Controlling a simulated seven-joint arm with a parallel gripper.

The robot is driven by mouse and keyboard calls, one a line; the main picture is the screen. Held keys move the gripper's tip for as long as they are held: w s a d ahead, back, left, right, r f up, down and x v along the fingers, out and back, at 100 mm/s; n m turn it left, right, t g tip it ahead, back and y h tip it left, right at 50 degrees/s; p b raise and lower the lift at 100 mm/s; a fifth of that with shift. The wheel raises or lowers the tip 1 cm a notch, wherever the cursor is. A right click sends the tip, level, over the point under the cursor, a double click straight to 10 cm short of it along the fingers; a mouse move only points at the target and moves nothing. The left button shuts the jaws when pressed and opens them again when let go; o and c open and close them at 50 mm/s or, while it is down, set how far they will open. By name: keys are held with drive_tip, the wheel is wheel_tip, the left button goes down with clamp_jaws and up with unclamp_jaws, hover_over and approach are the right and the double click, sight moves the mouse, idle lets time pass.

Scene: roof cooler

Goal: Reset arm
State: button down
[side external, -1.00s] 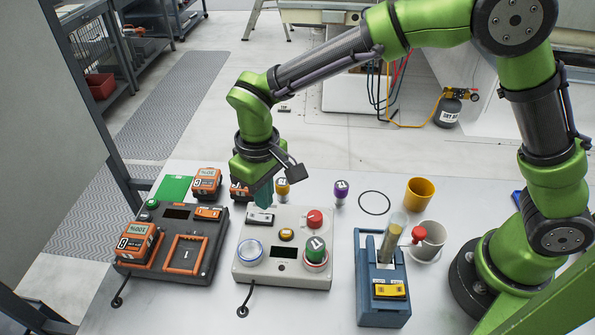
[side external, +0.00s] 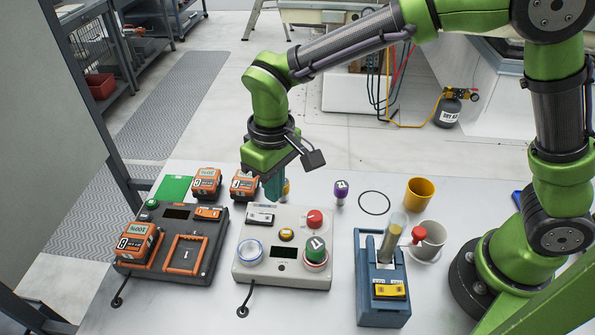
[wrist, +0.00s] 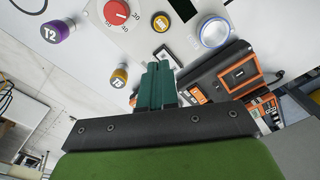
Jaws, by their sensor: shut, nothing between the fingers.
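My green arm's gripper (side external: 273,187) hangs over the back edge of the white control box (side external: 243,272). Its teal fingers are together with nothing between them. In the wrist view the shut fingers (wrist: 158,85) point at the box's back edge, beside a yellow-topped knob piece (wrist: 119,76). In the side view the fingers partly hide that yellow piece (side external: 287,187). The box carries a red dial (side external: 314,218), a yellow button (side external: 286,234), a blue-ringed round button (side external: 250,250) and a green-and-red button (side external: 316,250).
A dark charger (side external: 190,255) with orange batteries stands left. A blue holder (side external: 368,312), yellow cup (side external: 419,193), white mug (side external: 430,238) and black ring (side external: 374,203) are right. A purple piece (side external: 341,191) stands behind. Free table lies between box and holder.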

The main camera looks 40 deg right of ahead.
drive_tip(key=s+d+r+m+t, duration=0.3)
drive_tip(key=s+d+r, duration=0.3)
drive_tip(key=d, duration=0.4)
drive_tip(key=s+d+r+m+t+y, duration=0.1)
drive_tip(key=s+d+r+m+t, duration=0.3)
drive_tip(key=d, duration=0.6)
wheel_tip(320, 180, up, 2)
drive_tip(key=shift+s+d+r+y, duration=0.15)
drive_tip(key=shift+s+d+y, duration=0.15)
drive_tip(key=shift+s, duration=0.85)
